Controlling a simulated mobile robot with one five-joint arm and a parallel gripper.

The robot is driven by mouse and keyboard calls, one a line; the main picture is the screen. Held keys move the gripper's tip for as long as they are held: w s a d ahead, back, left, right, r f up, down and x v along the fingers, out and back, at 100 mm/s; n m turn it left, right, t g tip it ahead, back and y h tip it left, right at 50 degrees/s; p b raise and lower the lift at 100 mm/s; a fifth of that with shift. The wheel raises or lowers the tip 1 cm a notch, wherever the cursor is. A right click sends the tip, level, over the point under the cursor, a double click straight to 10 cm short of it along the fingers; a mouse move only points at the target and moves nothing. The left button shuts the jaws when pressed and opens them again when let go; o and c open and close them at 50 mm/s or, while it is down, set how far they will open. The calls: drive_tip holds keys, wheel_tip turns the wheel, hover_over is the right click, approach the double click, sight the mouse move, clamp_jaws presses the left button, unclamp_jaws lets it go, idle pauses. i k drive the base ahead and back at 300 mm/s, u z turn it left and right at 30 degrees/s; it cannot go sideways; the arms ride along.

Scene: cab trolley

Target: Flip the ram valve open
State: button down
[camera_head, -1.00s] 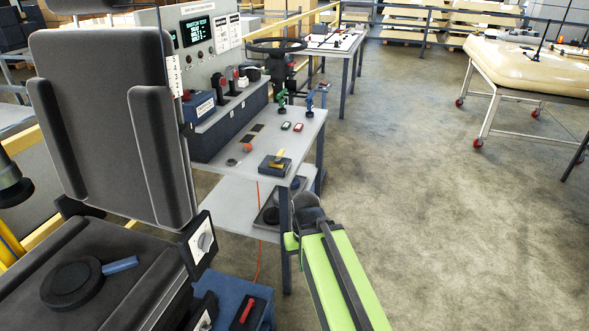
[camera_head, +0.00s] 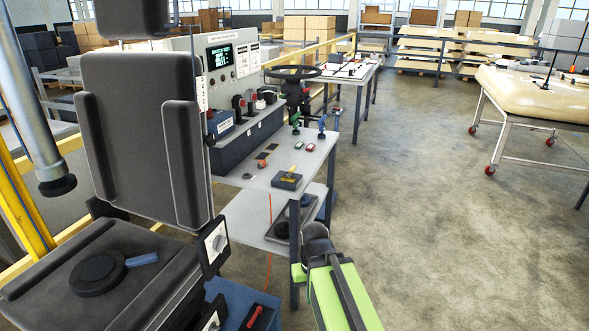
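No label marks the ram valve, so I cannot tell which handle it is. Candidates on the grey trolley top (camera_head: 262,183) are a yellow lever on a black block (camera_head: 287,181), a green-handled valve (camera_head: 295,123) and a blue-handled valve (camera_head: 322,126) at its far right edge. A red lever (camera_head: 254,316) sits on a dark plate on the blue box at the bottom. My green arm (camera_head: 335,300) rises from the bottom, its dark end in front of the trolley's right side and apart from these handles. My gripper's fingers do not show.
A dark padded seat (camera_head: 140,150) with a round black puck (camera_head: 98,274) stands at the left, close to the trolley. A control panel (camera_head: 220,62) and handwheel (camera_head: 291,71) stand behind the top. The concrete floor (camera_head: 430,210) at the right is clear.

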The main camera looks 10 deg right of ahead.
sight(293, 167)
drive_tip(key=u, duration=2.55)
drive_tip(key=k, duration=1)
drive_tip(key=z, duration=1.25)
drive_tip(key=i, duration=1)
drive_tip(key=u, duration=0.05)
